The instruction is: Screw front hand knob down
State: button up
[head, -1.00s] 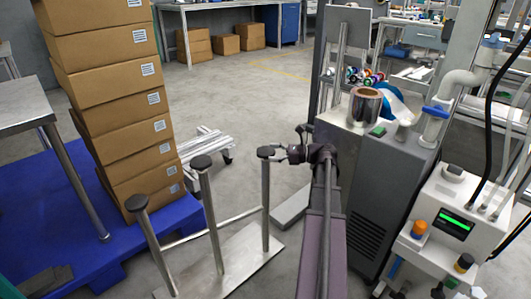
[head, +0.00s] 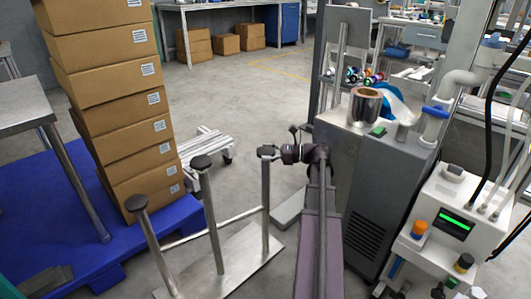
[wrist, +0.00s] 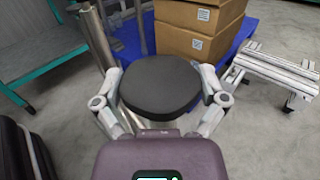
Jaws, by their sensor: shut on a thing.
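Three metal posts with round black knobs stand on a metal base plate (head: 225,262) in the head view. My gripper (head: 275,153) is at the right-hand post and shut on its black hand knob (head: 266,150). In the wrist view my gripper's two fingers (wrist: 160,90) grip this knob (wrist: 158,80) from left and right. The knob sits level on top of its post, and the thread below is hidden. The middle knob (head: 201,162) and the left knob (head: 136,202) are free and apart from my gripper.
A tall stack of cardboard boxes (head: 115,110) stands on a blue pallet (head: 60,200) at the left. A grey machine cabinet (head: 375,200) with a copper-coloured roll (head: 364,106) is close on the right. A low slatted trolley (head: 205,148) stands behind the posts.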

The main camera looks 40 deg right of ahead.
jog(key=shift+m+t+h, duration=0.3)
jog(key=shift+h, duration=0.1)
jog(key=shift+s+a+m+t+h, duration=0.1)
jog(key=shift+a+m+t+h, duration=0.05)
jog(key=shift+m+t+h, duration=1.95)
jog(key=shift+m+h, duration=0.6)
jog(key=shift+h, duration=0.9)
jog(key=shift+d, duration=0.2)
jog(key=o, duration=0.8)
jog(key=shift+v, duration=5.85)
jog(key=shift+s+a, duration=0.1)
jog(key=shift+s, duration=0.05)
